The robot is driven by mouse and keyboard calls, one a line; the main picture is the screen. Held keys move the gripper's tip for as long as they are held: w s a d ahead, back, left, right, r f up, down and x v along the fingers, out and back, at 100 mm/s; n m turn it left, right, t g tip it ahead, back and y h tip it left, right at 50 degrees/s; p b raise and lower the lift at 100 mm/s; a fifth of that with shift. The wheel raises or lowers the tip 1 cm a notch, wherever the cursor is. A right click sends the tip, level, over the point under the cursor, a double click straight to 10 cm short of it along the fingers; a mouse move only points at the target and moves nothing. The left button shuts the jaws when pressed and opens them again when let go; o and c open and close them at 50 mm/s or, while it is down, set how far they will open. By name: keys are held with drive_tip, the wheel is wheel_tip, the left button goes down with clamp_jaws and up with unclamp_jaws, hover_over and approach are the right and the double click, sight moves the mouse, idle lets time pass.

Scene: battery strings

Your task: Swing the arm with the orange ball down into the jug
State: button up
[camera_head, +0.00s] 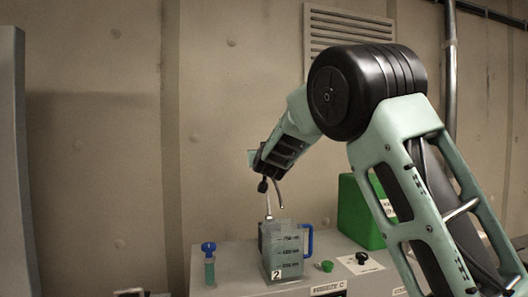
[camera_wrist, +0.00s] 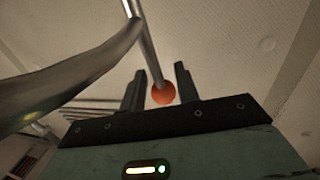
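The jug (camera_head: 283,255) is a grey, see-through vessel with graduation marks, a blue handle on its right and a "2" label. It stands on the grey bench. My gripper (camera_wrist: 160,82) is high above the jug in the head view, where its fingers are hard to make out. In the wrist view its two dark fingers stand apart. The orange ball (camera_wrist: 163,93) sits at the end of a thin metal rod (camera_wrist: 145,45) and shows between the fingers, with no clear grip on it. I cannot make out the ball in the head view.
A blue-capped cylinder (camera_head: 209,265) stands left of the jug. A green box (camera_head: 358,212) is behind on the right. A small green knob (camera_head: 326,266) and a black knob (camera_head: 362,258) are on the bench. A curved metal piece (camera_wrist: 70,80) crosses the wrist view's left.

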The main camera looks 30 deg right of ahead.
drive_tip(key=shift+x, duration=1.05)
